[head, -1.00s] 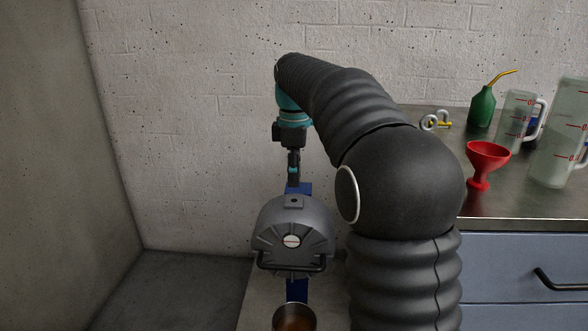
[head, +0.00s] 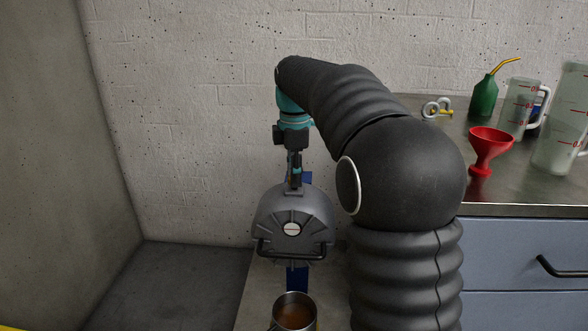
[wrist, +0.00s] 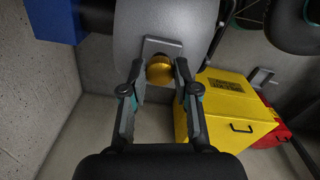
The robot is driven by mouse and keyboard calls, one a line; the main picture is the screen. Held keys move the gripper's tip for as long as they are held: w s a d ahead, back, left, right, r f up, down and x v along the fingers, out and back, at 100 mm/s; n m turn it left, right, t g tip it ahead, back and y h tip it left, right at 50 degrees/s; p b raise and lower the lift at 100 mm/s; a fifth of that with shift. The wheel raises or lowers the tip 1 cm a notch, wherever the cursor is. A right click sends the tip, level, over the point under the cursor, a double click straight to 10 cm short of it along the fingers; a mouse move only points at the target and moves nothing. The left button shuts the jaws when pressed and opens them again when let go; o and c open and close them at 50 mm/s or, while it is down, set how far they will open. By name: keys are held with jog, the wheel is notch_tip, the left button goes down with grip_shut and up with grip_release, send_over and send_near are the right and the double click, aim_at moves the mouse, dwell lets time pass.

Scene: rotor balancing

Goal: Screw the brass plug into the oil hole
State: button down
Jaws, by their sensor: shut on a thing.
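The grey ribbed housing (head: 293,222) stands in the middle of the head view with a small block on its top. My gripper (head: 295,184) points down at that block, with its tips right at it. In the wrist view my gripper (wrist: 159,72) is shut on the brass plug (wrist: 159,69). The plug lies against the grey block (wrist: 162,45) on the housing (wrist: 172,18). The oil hole is hidden behind the plug and fingers. I cannot tell how deep the plug sits.
A metal pot (head: 294,312) with brown liquid stands before the housing. A red funnel (head: 490,148), a green oil can (head: 483,97) and clear jugs (head: 562,120) stand on the right bench.

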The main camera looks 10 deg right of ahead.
jog(key=n+p, duration=0.1)
jog(key=n, duration=0.3)
jog(key=shift+r+n+p, duration=0.1)
jog(key=shift+n+p, duration=0.2)
jog(key=shift+p, duration=0.05)
jog(key=n, duration=1)
jog(key=shift+n, duration=0.4)
jog(key=shift+f, duration=0.6)
dwell(0.4)
